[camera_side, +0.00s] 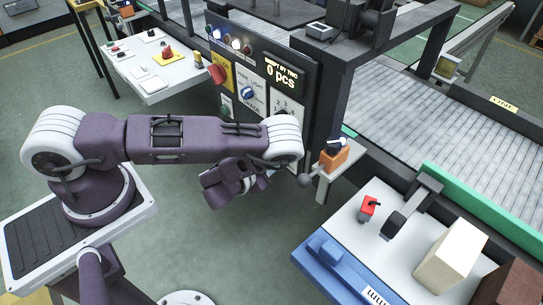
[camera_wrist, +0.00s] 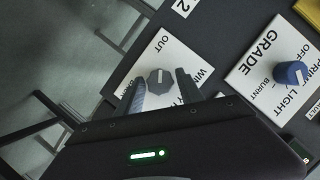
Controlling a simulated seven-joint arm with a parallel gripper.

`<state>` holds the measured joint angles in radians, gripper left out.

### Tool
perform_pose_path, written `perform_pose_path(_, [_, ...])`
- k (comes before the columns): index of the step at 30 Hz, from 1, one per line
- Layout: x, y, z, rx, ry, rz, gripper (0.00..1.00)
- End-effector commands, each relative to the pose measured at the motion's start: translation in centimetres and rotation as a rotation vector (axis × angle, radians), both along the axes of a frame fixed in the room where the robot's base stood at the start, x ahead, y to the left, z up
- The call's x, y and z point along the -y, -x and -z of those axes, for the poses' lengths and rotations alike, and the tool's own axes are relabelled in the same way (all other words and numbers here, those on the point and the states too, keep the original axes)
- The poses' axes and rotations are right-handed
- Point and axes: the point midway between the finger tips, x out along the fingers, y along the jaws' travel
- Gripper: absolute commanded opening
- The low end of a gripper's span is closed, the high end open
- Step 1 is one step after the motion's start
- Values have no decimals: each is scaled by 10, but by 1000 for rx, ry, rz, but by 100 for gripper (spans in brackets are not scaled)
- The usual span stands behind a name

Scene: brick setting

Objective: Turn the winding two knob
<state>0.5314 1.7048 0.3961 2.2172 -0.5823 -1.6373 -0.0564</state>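The knob (camera_wrist: 160,82) is dark grey and round, on a white plate (camera_wrist: 166,55) lettered OUT and partly WIN, in the wrist view. A small label with a 2 (camera_wrist: 182,7) lies near the plate. My gripper (camera_wrist: 161,77) is open, with one finger on each side of the knob in this view. I cannot tell whether the fingers touch it. In the side view my gripper (camera_side: 240,185) is low in front of the dark control panel (camera_side: 290,55), and my arm hides the knob there.
A blue knob (camera_wrist: 290,73) on a GRADE plate sits to the right in the wrist view. The side view shows a red knob (camera_side: 217,73) on yellow, an orange block (camera_side: 334,156) on a small ledge, and a white-topped table (camera_side: 355,240) at right.

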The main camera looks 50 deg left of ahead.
Motion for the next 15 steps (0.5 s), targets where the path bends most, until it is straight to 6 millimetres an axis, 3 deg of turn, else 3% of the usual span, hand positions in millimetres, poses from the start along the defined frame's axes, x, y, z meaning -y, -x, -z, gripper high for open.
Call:
perform_pose_path(10, [0, 1, 0, 1, 1, -1, 57])
perform_pose_path(15, [7, 26, -8, -3, -1, 1, 57])
